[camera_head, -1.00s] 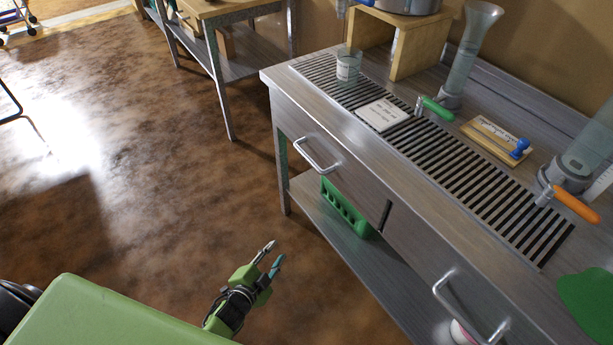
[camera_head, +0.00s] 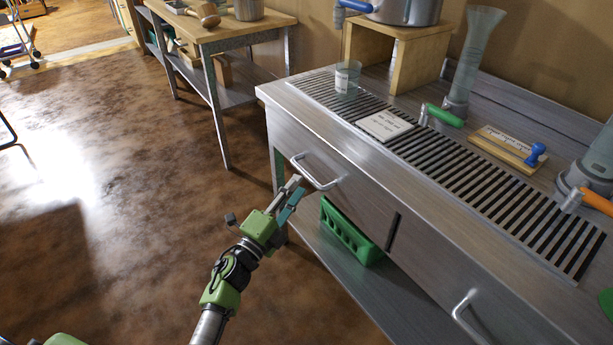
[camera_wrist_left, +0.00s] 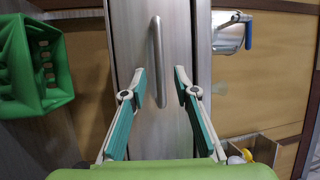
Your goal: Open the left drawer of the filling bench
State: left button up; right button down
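The filling bench (camera_head: 270,92) is a grey metal bench along the right. Its left drawer (camera_head: 360,205) appears closed, with a silver bar handle (camera_head: 322,184) on its front. In the left wrist view the drawer front (camera_wrist_left: 172,25) fills the middle, and the handle (camera_wrist_left: 156,50) lies just ahead, lined up with the gap between the spread fingers (camera_wrist_left: 160,82). Contact between fingers and handle cannot be told. My right gripper is out of view.
A second drawer handle (camera_head: 468,318) is at the lower right. A green crate (camera_head: 345,235) sits on the shelf below. The bench top holds a slatted grate (camera_head: 460,155), a glass jar (camera_head: 347,78) and a white card (camera_head: 385,126). Brown floor (camera_head: 130,220) is open to the left.

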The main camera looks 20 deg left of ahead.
aim_at(307, 173)
pick_arm(q)
jog(key=x, duration=0.5)
jog(key=shift+w, duration=0.3)
jog(key=shift+d, duration=0.1)
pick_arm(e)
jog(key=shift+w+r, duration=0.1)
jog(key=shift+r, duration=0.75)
pick_arm(q)
grip_shut()
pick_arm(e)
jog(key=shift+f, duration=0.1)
